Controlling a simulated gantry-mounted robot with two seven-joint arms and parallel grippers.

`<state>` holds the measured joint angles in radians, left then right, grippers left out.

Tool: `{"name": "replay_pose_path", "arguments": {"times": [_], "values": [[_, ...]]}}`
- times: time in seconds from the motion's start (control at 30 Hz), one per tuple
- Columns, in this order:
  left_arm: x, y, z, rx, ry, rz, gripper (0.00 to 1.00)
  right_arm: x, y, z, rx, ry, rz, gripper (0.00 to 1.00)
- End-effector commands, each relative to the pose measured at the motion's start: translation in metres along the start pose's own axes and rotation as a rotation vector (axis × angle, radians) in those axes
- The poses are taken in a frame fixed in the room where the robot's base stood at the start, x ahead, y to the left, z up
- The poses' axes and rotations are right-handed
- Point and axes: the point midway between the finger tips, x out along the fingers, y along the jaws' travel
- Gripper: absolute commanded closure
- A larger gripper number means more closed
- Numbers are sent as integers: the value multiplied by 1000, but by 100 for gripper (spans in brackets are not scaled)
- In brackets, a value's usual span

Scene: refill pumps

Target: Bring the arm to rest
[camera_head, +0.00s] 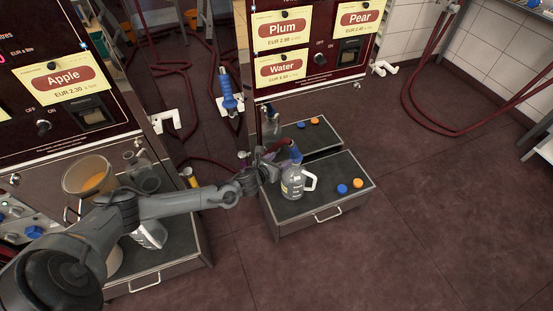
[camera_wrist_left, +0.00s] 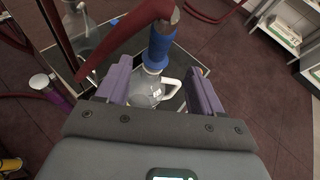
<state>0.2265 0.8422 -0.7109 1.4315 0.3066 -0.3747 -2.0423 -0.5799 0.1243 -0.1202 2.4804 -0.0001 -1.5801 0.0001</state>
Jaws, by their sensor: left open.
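My left arm comes in from the left, and its open left gripper (camera_head: 270,166) is beside the clear jug (camera_head: 291,183). The jug has a white handle and a yellowish label and stands upright on the drawer-like platform (camera_head: 322,214). A blue nozzle (camera_head: 294,153) on a dark red hose sits at the top of the jug. In the left wrist view the gripper's purple fingers (camera_wrist_left: 159,72) are spread apart, with the blue nozzle (camera_wrist_left: 158,48) and the jug (camera_wrist_left: 146,88) seen between them. I cannot tell whether a finger touches the nozzle. My right gripper is not in view.
Blue and orange caps (camera_head: 358,183) lie on the platform's right side. The Plum, Pear and Water dispenser (camera_head: 310,45) stands behind, the Apple dispenser (camera_head: 70,85) at left. Another blue nozzle (camera_head: 228,88) hangs between them. The floor at right is clear.

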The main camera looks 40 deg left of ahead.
Motion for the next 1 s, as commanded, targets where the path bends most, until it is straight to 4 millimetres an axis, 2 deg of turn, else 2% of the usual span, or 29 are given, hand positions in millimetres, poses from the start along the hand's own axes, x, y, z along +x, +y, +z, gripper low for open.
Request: {"name": "replay_pose_path", "arguments": {"times": [0.17,0.27,0.37,0.47,0.57,0.6,0.67,0.7,0.77,0.83,0.9,1.0], "values": [[-14,0,0,0,1,-1,33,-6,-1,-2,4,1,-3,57],[-20,2,-8,2,15,2,33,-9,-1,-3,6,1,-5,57],[-30,-2,-30,-7,53,-1,33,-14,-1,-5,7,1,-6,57],[-50,-17,-66,-49,115,-8,33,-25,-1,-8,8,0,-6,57],[-84,-60,-97,-152,176,-46,33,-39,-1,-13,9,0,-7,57],[-101,-81,-105,-206,202,-64,33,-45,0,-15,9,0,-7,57],[-131,-114,-114,-308,254,-74,33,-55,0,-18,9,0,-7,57],[-154,-136,-115,-413,295,-67,33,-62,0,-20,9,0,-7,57],[-189,-164,-111,-620,367,-27,33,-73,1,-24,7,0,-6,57],[-231,-185,-96,-922,452,69,33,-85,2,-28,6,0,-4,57],[-262,-192,-79,-1186,508,183,33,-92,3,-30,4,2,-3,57],[-297,-190,-54,-1521,543,360,33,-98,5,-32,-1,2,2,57]]}}
